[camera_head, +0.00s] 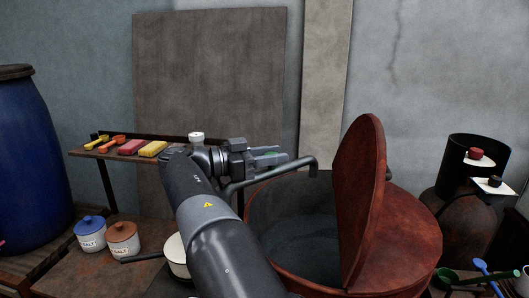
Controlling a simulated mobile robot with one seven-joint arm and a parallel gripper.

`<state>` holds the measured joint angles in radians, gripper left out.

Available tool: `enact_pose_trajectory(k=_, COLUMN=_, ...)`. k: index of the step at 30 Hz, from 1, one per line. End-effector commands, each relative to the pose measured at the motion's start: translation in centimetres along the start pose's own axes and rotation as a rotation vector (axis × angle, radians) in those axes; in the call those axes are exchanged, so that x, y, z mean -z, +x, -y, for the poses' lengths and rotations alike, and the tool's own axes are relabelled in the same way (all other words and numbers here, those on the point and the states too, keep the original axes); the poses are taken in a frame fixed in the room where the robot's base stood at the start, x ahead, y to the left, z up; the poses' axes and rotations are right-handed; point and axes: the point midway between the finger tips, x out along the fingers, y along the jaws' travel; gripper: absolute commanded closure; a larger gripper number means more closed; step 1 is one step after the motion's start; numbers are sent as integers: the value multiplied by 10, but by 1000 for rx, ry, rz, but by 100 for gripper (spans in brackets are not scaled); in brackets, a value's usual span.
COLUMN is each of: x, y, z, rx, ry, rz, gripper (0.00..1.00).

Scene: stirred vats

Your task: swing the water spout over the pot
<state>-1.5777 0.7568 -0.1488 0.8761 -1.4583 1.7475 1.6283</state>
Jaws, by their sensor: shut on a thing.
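The water spout (295,165) is a dark grey pipe. It runs from behind my arm to the right and ends in a short downturned tip, which shows in front of the far part of the pot's opening. The pot (418,232) is a large round rust-red vat with a dark grey inside. Its rust-red lid (362,200) stands upright over the right part of the opening. My gripper (270,158) is shut on the spout near its outer end, above the pot's left back rim. My arm hides part of the pipe and the pot's left side.
A shelf (90,153) with yellow, orange and red items is at the left. Blue-lidded (90,233) and brown-lidded (123,240) jars and a white pot (176,258) stand below. A blue barrel (30,150) is far left. A dark cylinder (470,155) stands right.

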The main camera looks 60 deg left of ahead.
Motion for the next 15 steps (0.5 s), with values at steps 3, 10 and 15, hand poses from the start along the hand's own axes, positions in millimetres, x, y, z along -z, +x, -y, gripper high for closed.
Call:
enact_pose_trajectory(k=3, x=-1, y=1, z=-5, rx=-46, ry=-1, rz=0, gripper=100)
enact_pose_trajectory(k=10, x=-1, y=2, z=-10, rx=-93, ry=-2, rz=0, gripper=100)
enact_pose_trajectory(k=15, x=-1, y=3, z=-12, rx=-101, ry=-2, rz=1, gripper=100)
